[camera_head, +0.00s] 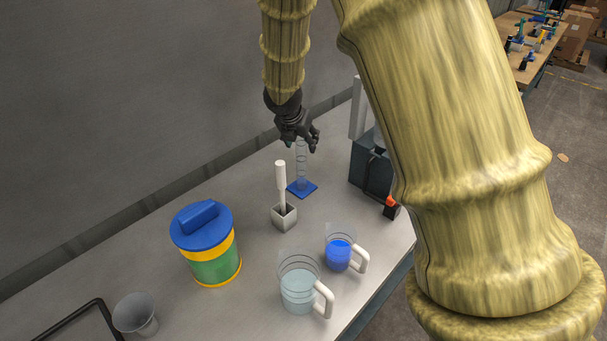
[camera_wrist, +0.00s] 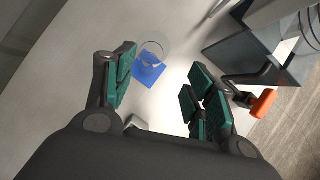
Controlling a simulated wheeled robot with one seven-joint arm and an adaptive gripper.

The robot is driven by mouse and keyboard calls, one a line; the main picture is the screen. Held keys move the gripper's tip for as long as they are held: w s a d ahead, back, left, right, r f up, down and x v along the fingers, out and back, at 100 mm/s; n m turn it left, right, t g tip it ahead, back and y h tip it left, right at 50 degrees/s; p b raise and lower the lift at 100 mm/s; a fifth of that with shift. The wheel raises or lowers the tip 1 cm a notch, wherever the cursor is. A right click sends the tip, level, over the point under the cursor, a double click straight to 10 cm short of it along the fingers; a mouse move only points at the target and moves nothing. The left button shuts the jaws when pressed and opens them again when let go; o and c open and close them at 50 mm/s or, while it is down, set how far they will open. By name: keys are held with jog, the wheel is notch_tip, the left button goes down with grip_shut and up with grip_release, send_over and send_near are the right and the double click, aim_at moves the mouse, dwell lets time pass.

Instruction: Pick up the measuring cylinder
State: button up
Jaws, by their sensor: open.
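The measuring cylinder (camera_head: 302,172) is a tall, clear tube with ring marks, upright on a blue base on the bench. In the wrist view its blue base (camera_wrist: 148,72) and a round clear outline show between the fingers, nearer the left one. My gripper (camera_head: 302,144) is at the top of the cylinder, its fingers pointing down. In the wrist view my gripper (camera_wrist: 162,62) has its green-padded fingers spread wide with nothing held. I cannot tell whether a finger touches the tube.
A grey holder (camera_head: 284,217) with a white-handled tool stands in front of the cylinder. A dark box (camera_head: 371,168) with an orange-tipped lever (camera_head: 391,202) is to the right. A blue-lidded tub (camera_head: 203,228), two jugs (camera_head: 298,290) (camera_head: 339,256) and a grey cup (camera_head: 135,312) stand nearer.

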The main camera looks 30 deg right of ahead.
aim_at(300, 146)
jog(key=w+f, duration=0.1)
jog(key=f, duration=0.1)
jog(key=w+f, duration=0.2)
jog(key=shift+w+d, duration=0.2)
jog(key=shift+w, duration=0.05)
jog(key=shift+s+d+f+p, duration=0.1)
jog(key=shift+d+f+p, duration=0.1)
jog(key=shift+p, duration=0.1)
jog(key=shift+s+d+f, duration=0.25)
jog(key=shift+s+f, duration=0.05)
jog(key=shift+s, duration=0.2)
jog(key=shift+w+d+f, duration=0.15)
jog(key=shift+f, duration=0.15)
jog(key=shift+w+d+f, duration=0.1)
jog(key=shift+w+f, duration=0.55)
jog(key=shift+f, duration=0.1)
jog(key=shift+s+r, duration=0.35)
jog(key=shift+r, duration=0.05)
jog(key=shift+c, duration=0.9)
jog(key=shift+w+f, duration=0.2)
jog(key=c, duration=1)
jog(key=shift+s+r, duration=0.1)
grip_shut()
